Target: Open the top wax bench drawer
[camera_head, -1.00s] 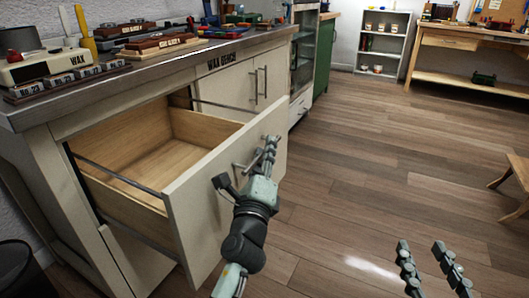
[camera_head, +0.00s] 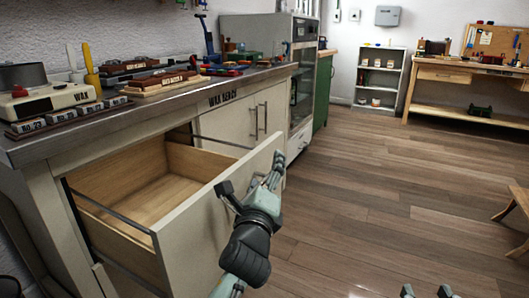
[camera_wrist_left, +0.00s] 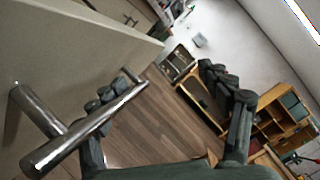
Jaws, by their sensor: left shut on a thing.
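The top wax bench drawer (camera_head: 212,207) is pulled well out of the cream wax bench (camera_head: 118,118), and its empty wooden inside shows. My left gripper (camera_head: 250,184) is at the drawer's front panel. In the left wrist view, the metal bar handle (camera_wrist_left: 72,136) stands out from the pale panel and lies against one finger of my left gripper (camera_wrist_left: 175,100). The gripper is on the handle, though its fingers look spread; the contact is partly hidden. My right gripper (camera_head: 426,291) shows only its fingertips at the bottom edge, apart and with nothing between them.
Wax blocks, a wax heater (camera_head: 45,100) and small tools cover the bench top. A cupboard with bar handles (camera_head: 262,118) is beyond the drawer. A white shelf (camera_head: 380,76) and a wooden table (camera_head: 470,75) stand at the back. The wooden floor to the right is mostly clear.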

